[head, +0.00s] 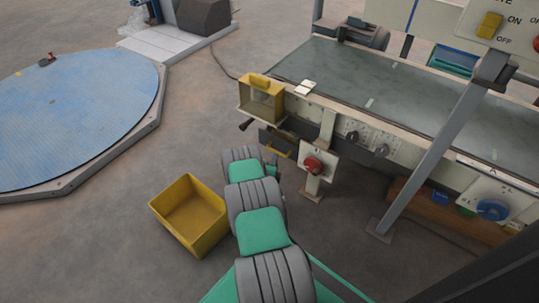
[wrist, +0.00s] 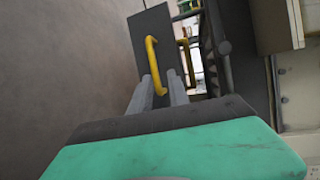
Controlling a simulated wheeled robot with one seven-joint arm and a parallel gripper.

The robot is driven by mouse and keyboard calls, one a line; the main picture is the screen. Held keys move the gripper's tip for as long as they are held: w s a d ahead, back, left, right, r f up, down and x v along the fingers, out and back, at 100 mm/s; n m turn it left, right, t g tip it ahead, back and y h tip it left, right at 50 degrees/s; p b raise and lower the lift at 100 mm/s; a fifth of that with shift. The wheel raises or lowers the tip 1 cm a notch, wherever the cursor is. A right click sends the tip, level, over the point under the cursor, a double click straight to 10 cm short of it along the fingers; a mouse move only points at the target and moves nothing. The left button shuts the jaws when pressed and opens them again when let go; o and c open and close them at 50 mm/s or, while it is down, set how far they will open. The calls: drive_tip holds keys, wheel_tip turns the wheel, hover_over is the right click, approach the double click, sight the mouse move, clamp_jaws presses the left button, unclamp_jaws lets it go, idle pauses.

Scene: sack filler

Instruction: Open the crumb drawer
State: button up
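The crumb drawer (head: 268,136) is a dark grey front under the yellow box at the near left end of the conveyor. Its yellow bar handle (head: 277,150) shows low on it. In the wrist view the dark front (wrist: 165,28) fills the upper middle, with the yellow handle (wrist: 152,60) standing off it. My gripper (wrist: 162,77) is open, its two grey fingers apart. The near end of the handle appears between the fingertips; I cannot tell whether they touch it. In the head view my arm's end hides most of the fingers.
A yellow open bin (head: 190,215) stands on the floor left of my arm. A yellow box (head: 262,100) sits above the drawer. A red knob (head: 312,164) on a white panel is close on the right. A blue round platform (head: 75,120) lies far left. Open floor lies between.

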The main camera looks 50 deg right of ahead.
sight(276, 151)
drive_tip(key=b+x, duration=0.1)
drive_tip(key=x, duration=0.1)
drive_tip(key=f+b+x, duration=0.1)
drive_tip(key=b+x, duration=0.1)
drive_tip(key=x, duration=0.1)
drive_tip(key=b+x, duration=0.1)
drive_tip(key=x, duration=0.2)
drive_tip(key=shift+w+a+f, duration=0.15)
drive_tip(key=shift+a+f, duration=0.1)
drive_tip(key=shift+a, duration=0.05)
drive_tip(key=shift+w+d+r, duration=0.15)
drive_tip(key=shift+w+d, duration=0.05)
drive_tip(key=shift+d, duration=0.1)
clamp_jaws()
idle(0.8)
